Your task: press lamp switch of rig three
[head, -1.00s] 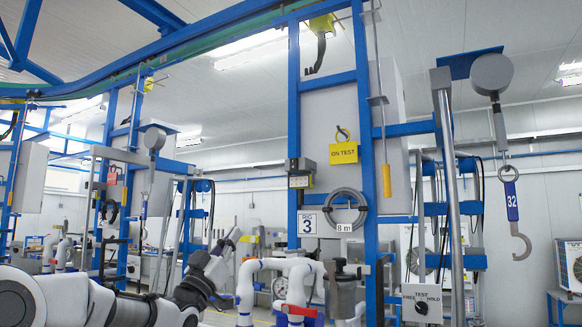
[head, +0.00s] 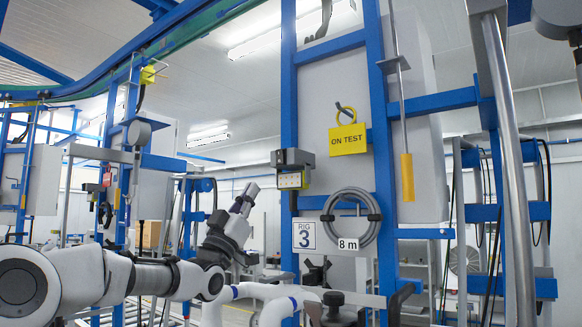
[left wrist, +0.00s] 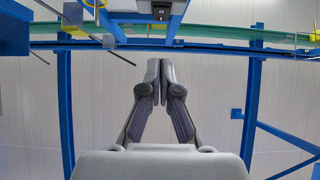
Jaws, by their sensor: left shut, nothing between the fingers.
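Rig three is the blue frame carrying a "RIG 3" sign (head: 305,236) in the middle of the head view. A small grey box (head: 292,158) with a pale front panel sits on its left post, above the sign. The panel has small dark marks, too small to tell which is the lamp switch. My left gripper (head: 251,190) is shut and empty, pointing up, left of and a little below the box, apart from it. Its closed fingers (left wrist: 157,80) show in the left wrist view, below a grey box (left wrist: 158,10) at the top edge. My right gripper is out of view.
A yellow "ON TEST" tag (head: 348,139) and a coiled grey hose (head: 352,222) hang on the rig. A yellow-handled rod (head: 407,178) hangs to their right. Another blue rig stands at left.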

